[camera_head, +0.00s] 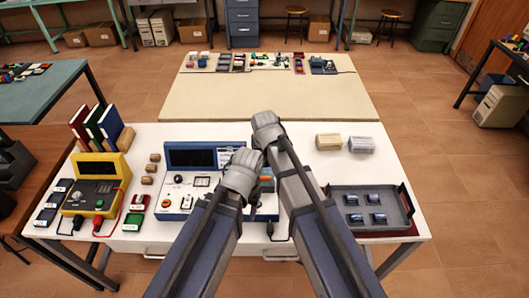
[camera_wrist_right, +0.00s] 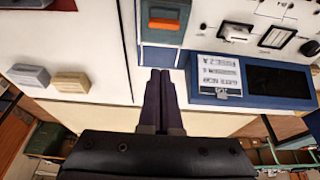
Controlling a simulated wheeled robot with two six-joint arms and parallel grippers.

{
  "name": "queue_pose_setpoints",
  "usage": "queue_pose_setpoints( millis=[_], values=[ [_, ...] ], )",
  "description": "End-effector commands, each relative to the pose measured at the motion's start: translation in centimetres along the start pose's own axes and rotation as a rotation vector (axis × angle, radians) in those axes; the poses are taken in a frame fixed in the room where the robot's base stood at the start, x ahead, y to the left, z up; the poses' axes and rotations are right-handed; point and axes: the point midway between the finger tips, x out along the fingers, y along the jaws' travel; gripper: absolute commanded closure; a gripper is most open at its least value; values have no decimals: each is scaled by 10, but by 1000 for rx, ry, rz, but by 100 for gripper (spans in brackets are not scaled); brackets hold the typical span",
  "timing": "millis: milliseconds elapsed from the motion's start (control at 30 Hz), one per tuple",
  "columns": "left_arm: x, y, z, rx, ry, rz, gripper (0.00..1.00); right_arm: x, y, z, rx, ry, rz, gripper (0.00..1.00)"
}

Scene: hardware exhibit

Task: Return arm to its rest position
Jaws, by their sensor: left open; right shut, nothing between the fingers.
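My left arm and my right arm reach forward side by side over the white table (camera_head: 310,175). My left gripper (camera_head: 246,160) is over the blue and white instrument (camera_head: 178,190) and hides part of it. It is open, though its fingers hardly show from above. My right gripper (camera_head: 266,122) is slightly farther forward, above the table's back edge. In the right wrist view its two dark fingers (camera_wrist_right: 159,92) are pressed together, shut with nothing between them. The instrument's screen and printed label card (camera_wrist_right: 219,76) lie beside the fingers in that view.
A yellow meter (camera_head: 95,188), upright books (camera_head: 97,127) and small cases stand at left. A beige block (camera_head: 329,141) and a grey block (camera_head: 361,144) sit at back right. A dark tray (camera_head: 371,207) holds several blue parts. A second table (camera_head: 275,97) stands behind.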

Motion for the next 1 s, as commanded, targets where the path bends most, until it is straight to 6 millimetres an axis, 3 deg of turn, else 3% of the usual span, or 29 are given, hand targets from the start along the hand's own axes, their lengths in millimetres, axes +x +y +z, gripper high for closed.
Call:
queue_pose_setpoints(
  millis=[67, 367, 467, 800, 933, 1000],
  values=[
    [-7, -1, 0, 0, 0, 0, 46, -7, 0, 0, 0, 0, 0, 100],
    [-6, -1, 0, 0, 0, 0, 46, -6, 0, 0, 0, 0, 0, 100],
    [-6, 0, 0, 1, 0, 0, 46, -9, 4, 13, -13, -16, 7, 100],
    [-3, 0, 0, 12, 0, 0, 46, -50, 56, 163, -226, -259, 87, 100],
    [-2, 0, 0, 14, 0, 0, 46, -60, 67, 195, -280, -324, 99, 100],
    [3, 0, 0, 5, 0, 0, 46, -58, 61, 205, -327, -364, 63, 100]
  ],
)
